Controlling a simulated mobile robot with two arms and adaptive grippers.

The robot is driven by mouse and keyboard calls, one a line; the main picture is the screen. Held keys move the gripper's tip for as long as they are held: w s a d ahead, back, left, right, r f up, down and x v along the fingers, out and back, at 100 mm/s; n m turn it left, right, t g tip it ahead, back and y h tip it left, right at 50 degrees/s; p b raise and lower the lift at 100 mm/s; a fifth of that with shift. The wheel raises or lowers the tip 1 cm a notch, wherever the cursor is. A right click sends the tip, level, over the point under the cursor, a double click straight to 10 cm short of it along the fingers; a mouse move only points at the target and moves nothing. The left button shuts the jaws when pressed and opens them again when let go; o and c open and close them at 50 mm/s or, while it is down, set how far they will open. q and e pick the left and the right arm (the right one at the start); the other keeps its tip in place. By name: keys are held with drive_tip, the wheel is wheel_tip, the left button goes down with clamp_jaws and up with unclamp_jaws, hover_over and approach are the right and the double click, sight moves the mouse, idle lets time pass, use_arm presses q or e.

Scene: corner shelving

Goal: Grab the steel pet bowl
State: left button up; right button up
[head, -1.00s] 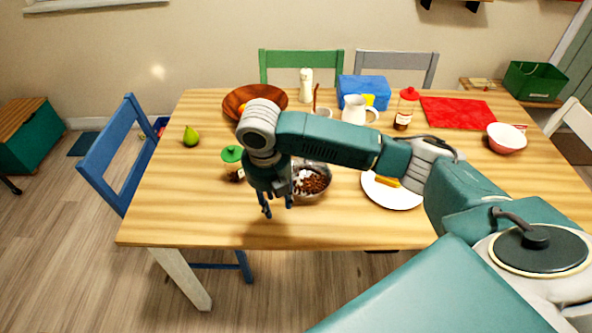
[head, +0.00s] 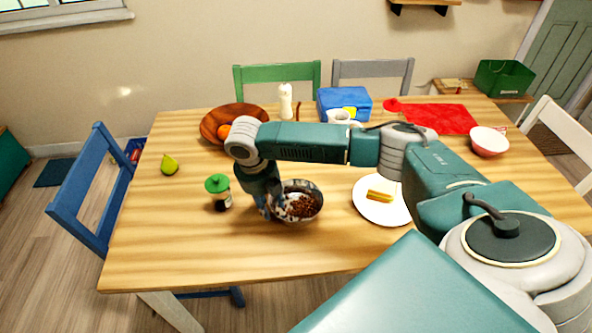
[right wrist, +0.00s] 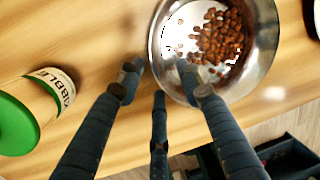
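The steel pet bowl (head: 316,212) stands upright on the table with brown kibble in it, near the front edge. It also shows at the top right of the right wrist view (right wrist: 267,50). My right gripper (head: 265,208) is at the bowl's left rim, pointing down. In the right wrist view my right gripper (right wrist: 158,77) has its fingers spread apart. One finger reaches over the rim into the bowl; the other two are outside it. I cannot tell whether any finger touches the rim. My left gripper is in no view.
A green-lidded kibble jar (head: 219,196) stands close left of the gripper, also in the right wrist view (right wrist: 50,90). A white plate (head: 372,212) with yellow food is to the right. A wooden fruit bowl (head: 213,120) stands behind. The table's left front is clear.

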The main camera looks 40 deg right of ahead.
drive_tip(key=shift+d+f, duration=0.15)
drive_tip(key=shift+f, duration=0.7)
drive_tip(key=shift+c, duration=0.5)
clamp_jaws()
drive_tip(key=shift+r, duration=0.15)
